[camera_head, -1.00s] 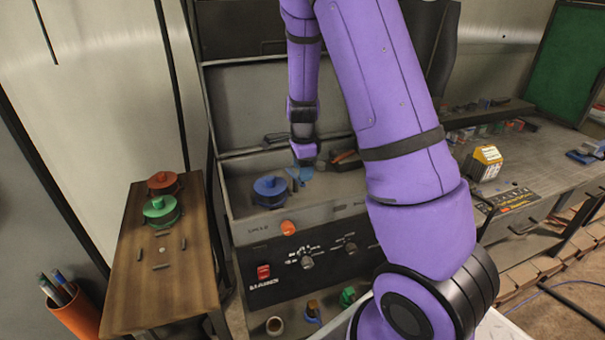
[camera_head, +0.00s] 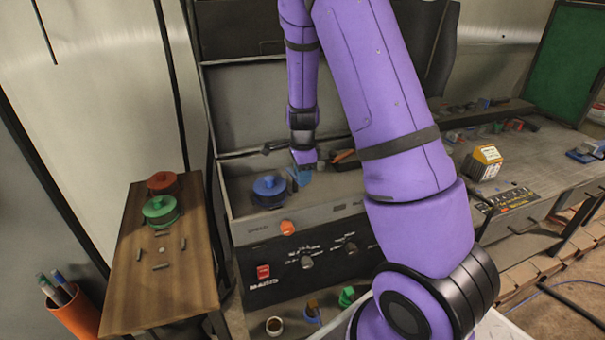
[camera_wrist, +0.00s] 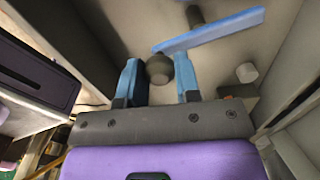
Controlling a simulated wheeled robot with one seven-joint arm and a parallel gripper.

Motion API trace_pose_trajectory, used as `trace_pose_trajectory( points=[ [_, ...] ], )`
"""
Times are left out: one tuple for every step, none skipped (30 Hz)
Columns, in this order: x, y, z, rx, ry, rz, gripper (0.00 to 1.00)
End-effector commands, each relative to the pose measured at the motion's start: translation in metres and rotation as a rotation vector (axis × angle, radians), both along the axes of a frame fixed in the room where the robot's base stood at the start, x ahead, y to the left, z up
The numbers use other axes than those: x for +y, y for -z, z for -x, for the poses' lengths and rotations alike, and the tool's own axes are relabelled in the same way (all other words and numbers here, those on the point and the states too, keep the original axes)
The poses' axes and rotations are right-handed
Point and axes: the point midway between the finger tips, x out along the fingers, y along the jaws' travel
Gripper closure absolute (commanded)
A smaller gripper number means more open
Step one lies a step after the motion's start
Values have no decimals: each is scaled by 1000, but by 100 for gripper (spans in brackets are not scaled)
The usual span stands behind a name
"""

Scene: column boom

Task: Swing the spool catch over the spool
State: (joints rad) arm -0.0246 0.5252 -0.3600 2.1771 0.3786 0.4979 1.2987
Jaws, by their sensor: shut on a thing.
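A blue spool (camera_head: 269,191) sits in the left of the machine's open tray. My gripper (camera_head: 301,176) is low in the tray, just right of the spool. In the wrist view my gripper (camera_wrist: 158,80) has its two blue fingers either side of a dark round knob (camera_wrist: 158,68) and is shut on it. A light blue bar (camera_wrist: 212,31), which looks like the spool catch, runs from beside the knob to the upper right, past a dark post (camera_wrist: 195,14). I cannot tell whether knob and bar are joined. In the head view the catch is hard to tell from my fingers.
The machine's raised lid (camera_head: 272,104) stands behind the tray. A wooden bench (camera_head: 160,283) at left bears a red spool (camera_head: 162,183) and a green spool (camera_head: 160,210). An orange knob (camera_head: 288,227) is on the front edge. A worktop (camera_head: 548,150) extends right.

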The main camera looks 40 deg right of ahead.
Motion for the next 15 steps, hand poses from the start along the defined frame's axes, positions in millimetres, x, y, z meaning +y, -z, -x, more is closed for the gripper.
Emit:
trace_pose_trajectory(
  points=[
    [-1,0,0,-1,-10,0,93],
    [-1,0,0,-1,-19,0,93],
    [-2,0,0,-1,-33,-1,93],
    [-2,0,0,-1,-45,-1,93],
    [-3,0,0,-1,-60,-1,93],
    [-4,0,0,-1,-80,-1,93],
    [-5,0,0,-1,-98,-1,93],
    [-6,0,0,-1,-117,-1,93],
    [-7,-1,0,-1,-146,-1,93],
    [-8,-1,0,-1,-170,0,93],
    [-9,-1,0,-1,-195,0,93],
    [-11,0,-1,-1,-229,-1,93],
    [-12,0,-1,-1,-255,-1,93],
    [-14,0,-1,-1,-283,-1,93],
    [-15,0,-1,-1,-321,-1,93]
  ],
)
